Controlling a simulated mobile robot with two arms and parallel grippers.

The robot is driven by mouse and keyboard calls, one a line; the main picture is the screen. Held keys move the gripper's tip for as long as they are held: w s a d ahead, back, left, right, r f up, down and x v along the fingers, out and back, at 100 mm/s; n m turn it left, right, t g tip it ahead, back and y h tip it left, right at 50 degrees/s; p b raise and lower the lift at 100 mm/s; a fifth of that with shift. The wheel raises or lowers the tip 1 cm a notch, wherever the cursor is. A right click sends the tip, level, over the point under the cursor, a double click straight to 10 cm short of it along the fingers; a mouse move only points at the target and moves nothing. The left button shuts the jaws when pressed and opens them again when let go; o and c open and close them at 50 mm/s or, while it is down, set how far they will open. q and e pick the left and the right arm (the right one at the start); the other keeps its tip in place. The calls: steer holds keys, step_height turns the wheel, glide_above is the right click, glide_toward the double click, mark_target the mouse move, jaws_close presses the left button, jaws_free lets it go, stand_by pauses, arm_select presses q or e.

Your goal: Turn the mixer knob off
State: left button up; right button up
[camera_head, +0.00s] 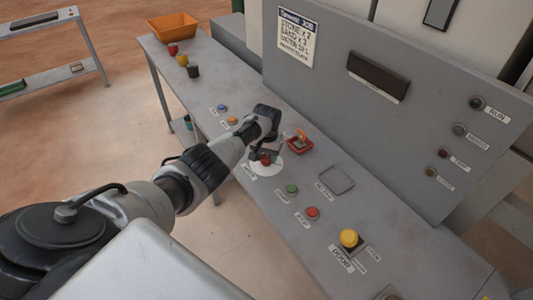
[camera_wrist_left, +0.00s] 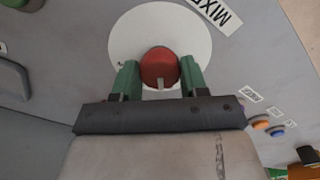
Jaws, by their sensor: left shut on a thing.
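The mixer knob (camera_wrist_left: 160,66) is a round red knob with a pale pointer mark, on a white disc (camera_wrist_left: 202,48) beside a label reading "MIX". In the head view the red knob (camera_head: 266,159) sits on its white disc on the grey bench. My left gripper (camera_wrist_left: 159,75) has its two green fingers on either side of the knob and is shut on it. In the wrist view the pale mark is on the side of the knob facing the gripper's palm. My right gripper is not in view.
On the bench (camera_head: 237,75) are a red tray (camera_head: 300,146), a green button (camera_head: 292,189), a red button (camera_head: 312,213), a yellow button (camera_head: 348,238), and blue and orange buttons. Several cups and an orange bin (camera_head: 173,26) stand at the far end. A grey panel rises behind.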

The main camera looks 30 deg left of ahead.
mark_target(267, 157)
arm_select(q)
steer(key=shift+w+r+n, duration=0.1)
steer(key=shift+n, duration=0.6)
steer(key=o, duration=0.9)
steer(key=shift+r+p, duration=0.25)
steer(key=shift+p, duration=0.05)
step_height(267, 157, up, 10)
steer(key=shift+r, duration=0.15)
